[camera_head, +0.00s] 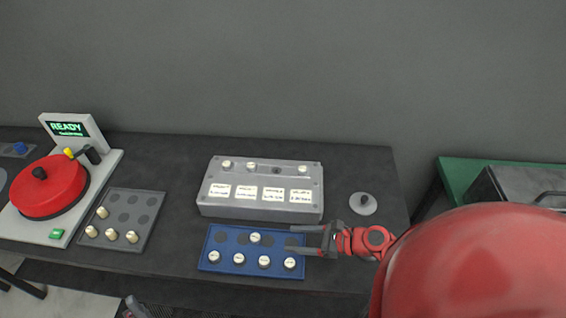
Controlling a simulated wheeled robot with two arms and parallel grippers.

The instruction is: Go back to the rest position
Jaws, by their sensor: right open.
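My right gripper (292,240) reaches in from the right on a red arm. Its two grey fingers point left, spread apart with nothing between them. They are over the right end of a blue tray (213,246) that holds several white-topped round pieces (239,258). The fingers are close to the rightmost pieces; I cannot tell the height above them. A small grey part at the bottom edge (134,306) may be my left gripper; most of it is out of frame.
On the dark table (350,275) stand a grey box (260,215) with white labels, a grey tray (158,205) with several cream pieces, and a red-topped machine (50,185) with a READY screen (68,129). A grey knobbed disc (363,208) lies right. A green table (460,175) stands further right.

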